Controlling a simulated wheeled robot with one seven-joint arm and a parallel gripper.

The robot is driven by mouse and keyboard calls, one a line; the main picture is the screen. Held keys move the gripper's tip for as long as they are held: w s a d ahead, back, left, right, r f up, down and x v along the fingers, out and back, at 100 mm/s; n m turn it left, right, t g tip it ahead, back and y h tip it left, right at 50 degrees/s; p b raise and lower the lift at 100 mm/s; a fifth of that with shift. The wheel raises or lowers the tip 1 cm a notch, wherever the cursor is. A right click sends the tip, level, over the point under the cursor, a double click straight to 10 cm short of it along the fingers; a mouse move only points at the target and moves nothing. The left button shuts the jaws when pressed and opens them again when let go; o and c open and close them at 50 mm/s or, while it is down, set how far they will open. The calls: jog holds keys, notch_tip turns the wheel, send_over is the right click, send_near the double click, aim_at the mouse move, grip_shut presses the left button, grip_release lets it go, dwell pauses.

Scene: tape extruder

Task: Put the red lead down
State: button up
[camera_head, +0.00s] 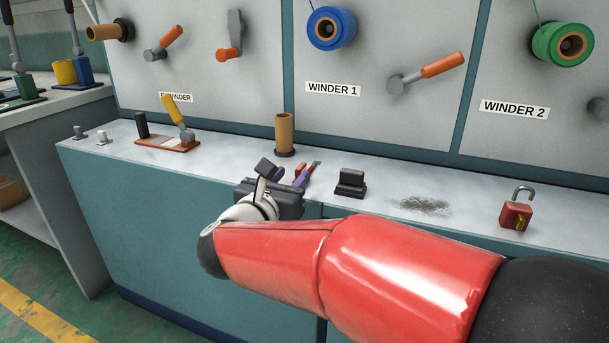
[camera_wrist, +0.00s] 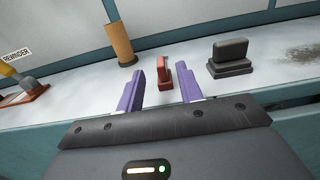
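My gripper has purple fingers, spread apart, holding nothing. In the head view my gripper (camera_head: 306,173) is low over the counter and hides most of the red lead (camera_head: 300,168). I cannot tell exactly how far the fingertips reach past it.
A black block on a base (camera_head: 350,182) stands to the right, and a brown tube (camera_head: 284,134) stands behind. A red padlock (camera_head: 516,214) and a dark smudge (camera_head: 424,204) are further right. A yellow-handled lever (camera_head: 180,117) is left. The machine panel (camera_head: 400,125) rises behind the counter.

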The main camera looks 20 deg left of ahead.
aim_at(297, 171)
jog(key=w, duration=0.5)
jog(key=shift+w+d+f+p, duration=0.1)
jog(key=shift+d+f+p, duration=0.15)
jog(key=shift+p, duration=0.1)
grip_shut()
